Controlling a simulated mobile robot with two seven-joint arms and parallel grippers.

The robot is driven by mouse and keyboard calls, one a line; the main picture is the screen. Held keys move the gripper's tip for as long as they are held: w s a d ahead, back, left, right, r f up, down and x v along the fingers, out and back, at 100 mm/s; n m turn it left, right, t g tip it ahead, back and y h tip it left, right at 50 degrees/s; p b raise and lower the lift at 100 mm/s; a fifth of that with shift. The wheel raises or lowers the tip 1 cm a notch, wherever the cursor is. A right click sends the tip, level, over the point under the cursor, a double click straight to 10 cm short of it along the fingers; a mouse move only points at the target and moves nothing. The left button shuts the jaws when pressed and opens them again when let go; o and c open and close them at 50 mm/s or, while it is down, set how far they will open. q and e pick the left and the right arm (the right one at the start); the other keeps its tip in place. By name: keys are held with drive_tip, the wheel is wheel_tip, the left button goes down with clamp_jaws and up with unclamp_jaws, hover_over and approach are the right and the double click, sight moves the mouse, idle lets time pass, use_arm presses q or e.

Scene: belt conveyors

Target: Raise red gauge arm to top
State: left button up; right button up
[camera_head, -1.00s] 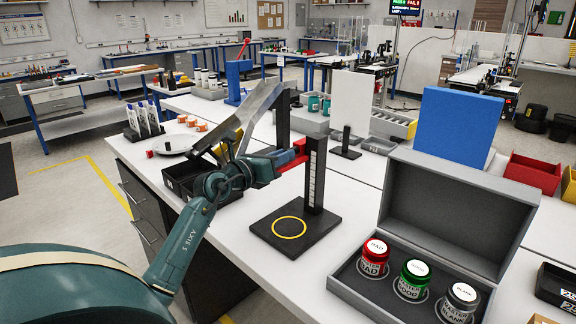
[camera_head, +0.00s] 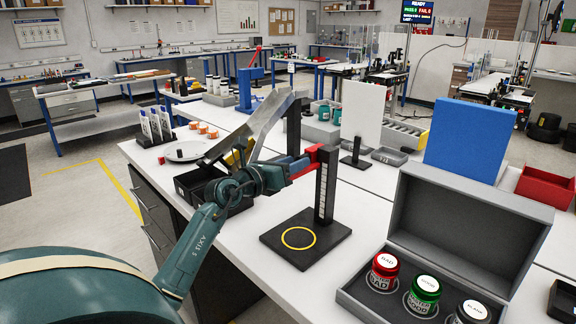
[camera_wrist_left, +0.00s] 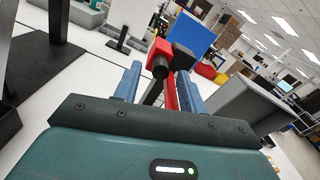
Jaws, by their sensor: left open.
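The gauge stand has a black base (camera_head: 275,236) with a yellow ring (camera_head: 298,237) and an upright black post (camera_head: 325,188) with a pale scale strip. Its red arm (camera_head: 317,153) is at the top end of the post and points towards my left gripper (camera_head: 297,165). In the left wrist view my left gripper (camera_wrist_left: 160,84) is open, with blue fingers either side of the red arm (camera_wrist_left: 170,92) and its red end (camera_wrist_left: 157,58). I cannot tell whether a finger touches it. My right gripper is out of view.
An open grey case (camera_head: 462,225) with red, green and black-sided canisters stands right of the gauge. A black tray (camera_head: 190,184) and a grey slanted chute (camera_head: 262,118) are close to my left arm. A white panel (camera_head: 361,117) stands behind.

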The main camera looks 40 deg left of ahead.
use_arm(q)
drive_tip(key=s+a+b, duration=0.1)
drive_tip(key=s+b, duration=0.1)
drive_tip(key=s, duration=1.1)
drive_tip(key=shift+b, duration=0.3)
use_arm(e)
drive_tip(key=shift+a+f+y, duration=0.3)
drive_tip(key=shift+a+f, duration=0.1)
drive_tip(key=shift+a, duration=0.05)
use_arm(q)
drive_tip(key=shift+s, duration=0.15)
